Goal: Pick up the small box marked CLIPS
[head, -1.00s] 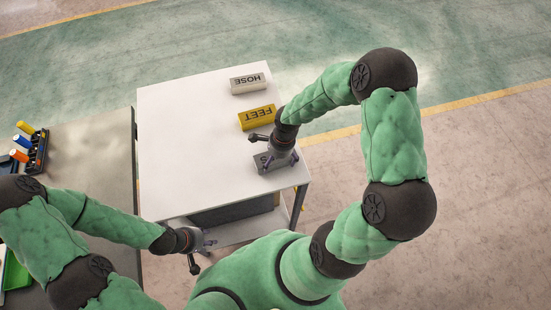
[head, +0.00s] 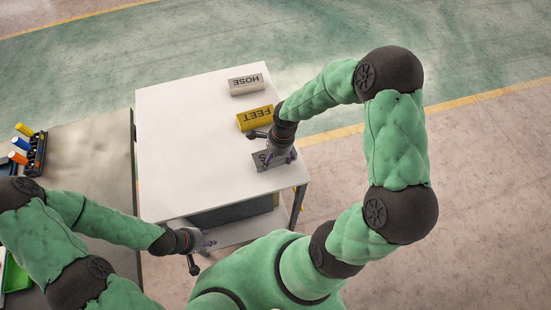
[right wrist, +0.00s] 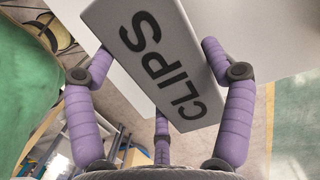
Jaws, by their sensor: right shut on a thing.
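The small grey box marked CLIPS (right wrist: 160,62) fills the upper middle of the right wrist view, its lettering facing the camera. In the head view the box (head: 260,161) lies at the near right part of the white table, mostly covered by my right gripper (head: 280,157). The purple fingers of my right gripper (right wrist: 157,56) are shut on the box from both sides. I cannot tell whether the box is clear of the tabletop. My left gripper (head: 208,239) hangs off the table's near edge, away from the box; its opening is too small to judge.
A yellow box marked FEET (head: 255,118) lies just behind my right gripper, and a pale box marked HOSE (head: 246,84) farther back. The white table (head: 180,140) is bare on its left side. A grey bench (head: 90,165) with bottles in a black rack (head: 37,153) stands left.

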